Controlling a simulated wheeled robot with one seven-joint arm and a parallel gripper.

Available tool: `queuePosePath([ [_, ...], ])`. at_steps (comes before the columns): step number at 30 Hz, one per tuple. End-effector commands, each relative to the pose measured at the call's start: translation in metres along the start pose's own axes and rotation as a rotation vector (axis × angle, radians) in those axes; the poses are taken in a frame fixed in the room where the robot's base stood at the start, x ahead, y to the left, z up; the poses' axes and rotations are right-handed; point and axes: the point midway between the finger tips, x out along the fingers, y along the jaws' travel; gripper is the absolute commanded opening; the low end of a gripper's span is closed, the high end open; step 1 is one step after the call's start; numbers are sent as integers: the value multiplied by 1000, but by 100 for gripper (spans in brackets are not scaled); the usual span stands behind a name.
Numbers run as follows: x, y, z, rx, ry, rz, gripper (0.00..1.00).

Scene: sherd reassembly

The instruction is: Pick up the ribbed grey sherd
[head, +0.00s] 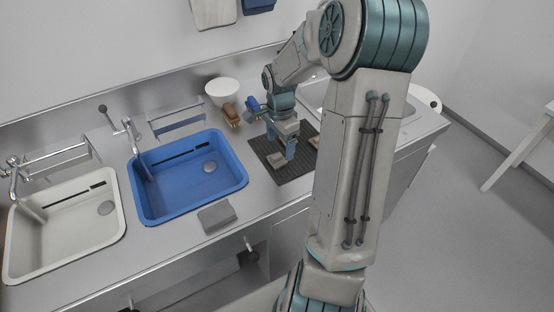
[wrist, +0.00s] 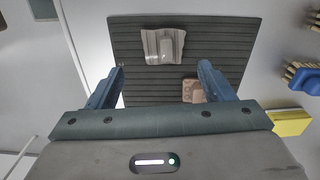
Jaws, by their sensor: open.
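The grey sherd (wrist: 163,46), pale with raised ridges along it, lies on the dark grooved mat (wrist: 228,40) in the wrist view. It is ahead of the fingertips and not between them. In the head view a pale piece that seems to be it (head: 274,160) shows on the mat, just beside the fingers. My gripper (wrist: 163,70) is open and empty, with blue fingers spread apart above the mat. It also shows in the head view (head: 283,148). A pinkish-brown sherd (wrist: 190,88) with small marks lies nearer the right finger, partly hidden by it.
Brushes (wrist: 300,75) and a yellow block (wrist: 289,122) lie right of the mat in the wrist view. In the head view, a white bowl (head: 222,90) stands behind, and a blue basin (head: 238,165) and grey block (head: 217,217) are left of the mat.

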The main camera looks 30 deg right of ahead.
Motion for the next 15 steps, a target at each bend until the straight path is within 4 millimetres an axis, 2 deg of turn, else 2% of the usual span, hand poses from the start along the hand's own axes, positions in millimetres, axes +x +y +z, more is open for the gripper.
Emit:
queuePosePath([
  [9, 38, -5, 2, -1, -3, 4, 75],
  [15, 49, -5, 2, 0, -1, 1, 75],
])
